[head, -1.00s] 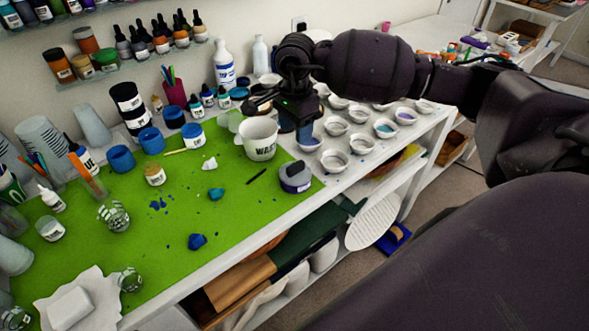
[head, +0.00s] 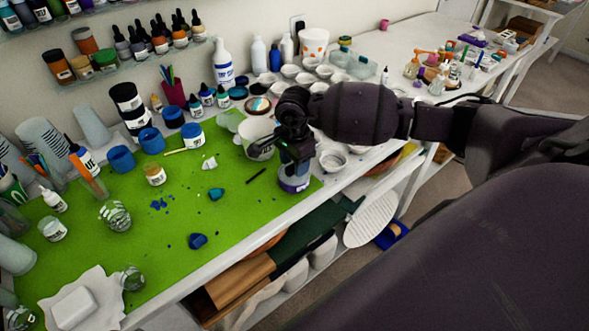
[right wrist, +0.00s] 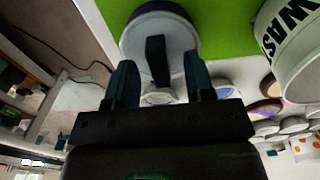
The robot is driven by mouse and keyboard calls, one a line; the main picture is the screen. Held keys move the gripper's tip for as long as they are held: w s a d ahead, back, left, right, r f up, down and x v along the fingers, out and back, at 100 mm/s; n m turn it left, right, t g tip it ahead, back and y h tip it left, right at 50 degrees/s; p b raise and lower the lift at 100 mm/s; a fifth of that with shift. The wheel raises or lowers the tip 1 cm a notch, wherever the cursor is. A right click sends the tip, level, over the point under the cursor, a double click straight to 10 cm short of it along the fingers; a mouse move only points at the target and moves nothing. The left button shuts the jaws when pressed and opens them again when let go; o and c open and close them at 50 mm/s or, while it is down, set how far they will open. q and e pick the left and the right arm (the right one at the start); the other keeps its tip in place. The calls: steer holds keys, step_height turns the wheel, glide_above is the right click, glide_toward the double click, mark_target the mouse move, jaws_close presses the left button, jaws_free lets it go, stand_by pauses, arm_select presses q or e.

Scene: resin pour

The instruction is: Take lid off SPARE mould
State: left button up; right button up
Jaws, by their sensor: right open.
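The SPARE mould (head: 293,187) stands at the front right edge of the green mat. It is a round purple-and-white tub, partly hidden by my right gripper (head: 292,168) just above it; no label can be read. In the right wrist view its round grey lid (right wrist: 185,38) is on the tub, with a dark upright handle (right wrist: 157,60) across it. My right gripper also shows there (right wrist: 161,82), open, with the handle between the lines of its two fingers and apart from both. My left gripper is not in view.
Small white bowls (head: 333,161) stand to the right. The table's front edge is close. The mat's middle holds scattered blue bits.

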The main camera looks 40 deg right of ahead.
steer(key=shift+f, duration=0.1)
steer(key=shift+c, duration=0.2)
jaws_close()
